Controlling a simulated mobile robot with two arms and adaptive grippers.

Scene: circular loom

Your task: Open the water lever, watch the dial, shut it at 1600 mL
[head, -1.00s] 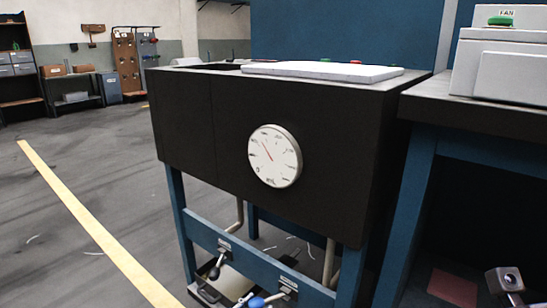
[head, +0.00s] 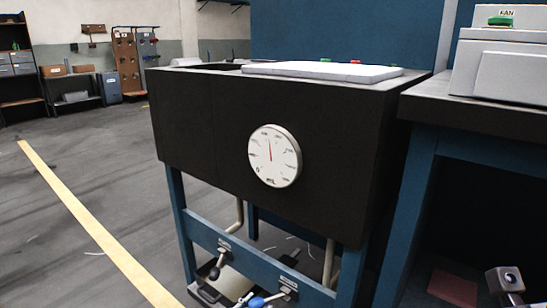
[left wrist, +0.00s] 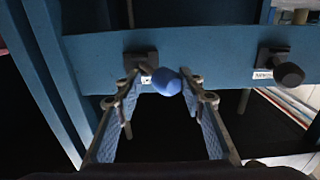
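The round white dial (head: 274,156) is on the front of the dark tank (head: 190,120). Its red needle points almost straight up; the numbers are too small to read. Below, on the blue rail, is a lever with a blue ball knob (head: 256,302), at the bottom edge of the head view. In the left wrist view the blue knob (left wrist: 166,81) sits between the fingertips of my left gripper (left wrist: 162,78). Its fingers are apart, one on each side of the knob; firm contact is not clear.
A second lever with a black knob (head: 214,273) is on the same rail, left of the blue one; in the left wrist view its knob (left wrist: 289,75) is at the right. A workbench (head: 470,112) stands close at the right. Open floor lies at the left.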

